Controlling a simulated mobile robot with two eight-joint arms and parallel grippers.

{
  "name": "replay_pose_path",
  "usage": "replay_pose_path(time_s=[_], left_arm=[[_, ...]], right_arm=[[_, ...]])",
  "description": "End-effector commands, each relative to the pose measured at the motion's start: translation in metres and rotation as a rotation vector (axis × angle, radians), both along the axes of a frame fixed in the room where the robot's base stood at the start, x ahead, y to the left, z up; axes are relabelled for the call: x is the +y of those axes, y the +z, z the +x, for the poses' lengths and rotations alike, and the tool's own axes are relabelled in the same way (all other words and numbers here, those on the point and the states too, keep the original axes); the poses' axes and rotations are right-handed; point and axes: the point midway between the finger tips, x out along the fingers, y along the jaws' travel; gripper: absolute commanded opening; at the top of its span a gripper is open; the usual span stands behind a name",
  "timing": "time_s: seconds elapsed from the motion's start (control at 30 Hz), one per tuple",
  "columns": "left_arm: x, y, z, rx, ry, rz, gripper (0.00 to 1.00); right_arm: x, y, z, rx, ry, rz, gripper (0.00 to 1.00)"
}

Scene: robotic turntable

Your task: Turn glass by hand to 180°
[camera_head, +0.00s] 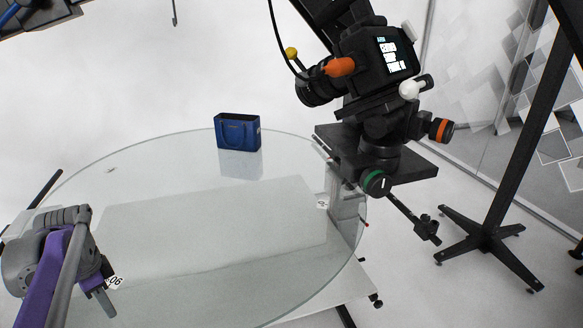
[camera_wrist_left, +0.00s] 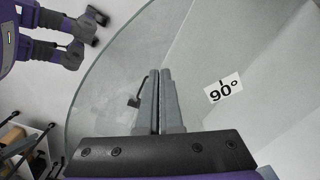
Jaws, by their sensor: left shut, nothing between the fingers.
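The round glass turntable top (camera_head: 150,180) spans the left and middle of the head view. Another small label (camera_head: 322,203) is near the right rim. A blue bag (camera_head: 237,132) stands upright on the far part of the glass.
A black camera (camera_head: 375,60) on a dark mount and platform stands at the glass's right side. A black stand (camera_head: 490,235) with splayed feet is on the floor at right. Open white floor lies between them. A patterned wall (camera_head: 510,60) is behind.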

Motion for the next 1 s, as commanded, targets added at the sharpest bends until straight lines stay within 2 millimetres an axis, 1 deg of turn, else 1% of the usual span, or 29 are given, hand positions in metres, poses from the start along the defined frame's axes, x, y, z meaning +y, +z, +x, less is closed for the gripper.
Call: replay_pose_path(time_s=[0.03, 0.4, 0.73, 1.0], left_arm=[[0.004, 0.000, 0.000, 0.001, 0.002, 0.002, 0.00], [0.022, -0.002, 0.004, 0.001, 0.003, 0.002, 0.00], [0.029, -0.003, 0.006, 0.001, 0.002, 0.001, 0.00], [0.042, -0.002, 0.010, 0.001, 0.003, 0.003, 0.00]], right_arm=[[0.000, 0.001, 0.000, 0.000, 0.000, 0.000, 0.47], [0.000, 0.006, 0.001, -0.002, 0.000, 0.000, 0.47], [0.000, 0.009, 0.001, -0.003, 0.000, 0.000, 0.47], [0.000, 0.014, 0.002, -0.005, 0.000, 0.000, 0.47]])
